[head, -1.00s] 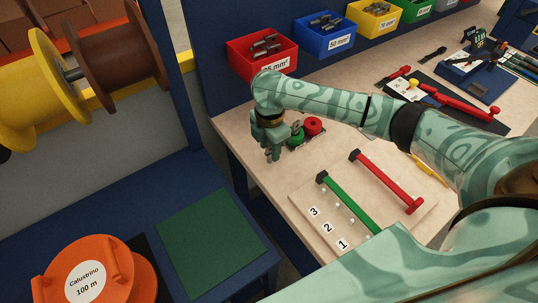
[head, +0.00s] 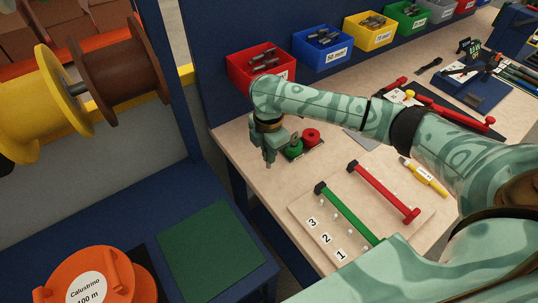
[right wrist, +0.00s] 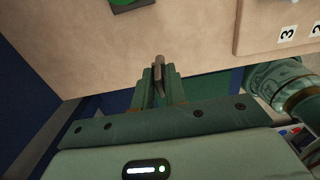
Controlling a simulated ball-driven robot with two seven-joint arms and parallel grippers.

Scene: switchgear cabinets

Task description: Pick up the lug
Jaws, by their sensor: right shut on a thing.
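My right gripper (head: 268,158) is at the left edge of the wooden bench, pointing down, left of the green and red round pieces. In the right wrist view, the right gripper (right wrist: 158,84) is shut on a small grey-brown metal lug (right wrist: 158,64), whose end sticks out past the fingertips. The lug is hard to make out in the head view. I cannot tell whether it touches the bench top. My left gripper is not in view.
Red (head: 258,66), blue (head: 322,43) and yellow (head: 369,30) bins of metal pieces line the bench back. A numbered board (head: 300,212) with red (head: 385,192) and green (head: 347,213) handled tools lies in front. A green mat (head: 209,250) lies on the lower blue surface.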

